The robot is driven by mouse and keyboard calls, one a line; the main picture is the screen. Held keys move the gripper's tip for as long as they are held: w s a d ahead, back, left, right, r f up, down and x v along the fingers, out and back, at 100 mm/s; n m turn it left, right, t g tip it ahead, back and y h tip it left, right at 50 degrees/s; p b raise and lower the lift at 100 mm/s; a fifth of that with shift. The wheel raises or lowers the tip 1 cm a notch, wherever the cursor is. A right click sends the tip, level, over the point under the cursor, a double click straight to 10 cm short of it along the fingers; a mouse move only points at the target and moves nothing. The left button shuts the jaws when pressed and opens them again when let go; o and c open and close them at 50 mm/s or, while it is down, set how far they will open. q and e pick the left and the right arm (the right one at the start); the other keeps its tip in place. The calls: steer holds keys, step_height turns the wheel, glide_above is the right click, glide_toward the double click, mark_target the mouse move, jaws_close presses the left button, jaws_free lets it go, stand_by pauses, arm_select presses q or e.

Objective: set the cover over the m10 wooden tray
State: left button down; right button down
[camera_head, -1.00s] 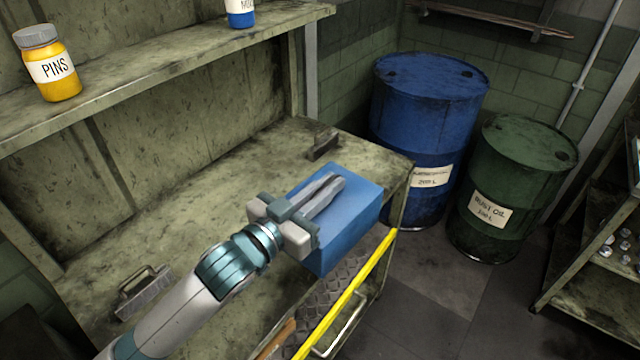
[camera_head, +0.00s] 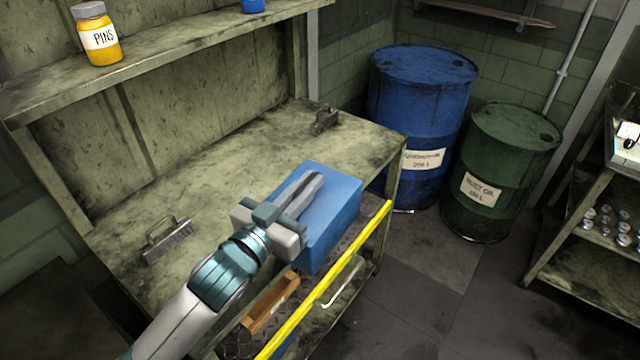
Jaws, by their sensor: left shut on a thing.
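My left gripper (camera_head: 301,193) is shut on the top of a blue box-shaped cover (camera_head: 333,212). The cover is held near the front right edge of the workbench; the gripper hides part of its top and left side. A wooden tray (camera_head: 270,303) sits below and to the left of the cover, on dark tread plate behind a yellow bar. The arm hides some of that area, and I cannot read any size mark on the tray. My right gripper does not show.
The worn workbench (camera_head: 215,185) holds a handled metal tool (camera_head: 167,241) and a small dark metal piece (camera_head: 324,120). The yellow bar (camera_head: 328,278) runs along the front. A blue drum (camera_head: 420,110) and a green drum (camera_head: 500,170) stand at the right. The bench's middle is clear.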

arm_select(q)
steer(key=a+n+y, duration=0.1)
steer(key=a, duration=0.1)
steer(key=a+f+n+t+y, duration=0.1)
steer(key=a+y, duration=0.1)
steer(key=a, duration=0.1)
steer(key=s+a+f+n+y, duration=0.1)
steer(key=a, duration=0.2)
steer(key=shift+a+f+t+y, duration=0.1)
steer(key=shift+f+t+y, duration=0.1)
steer(key=shift+t+y, duration=0.2)
steer(key=s+a+f+n+y+b, duration=0.1)
steer(key=s+a+f+n+y, duration=0.1)
steer(key=a, duration=0.5)
steer(key=shift+f+n+y+b, duration=0.35)
steer(key=shift+f+y, duration=0.25)
steer(key=shift+y, duration=0.4)
steer(key=shift+a, duration=0.1)
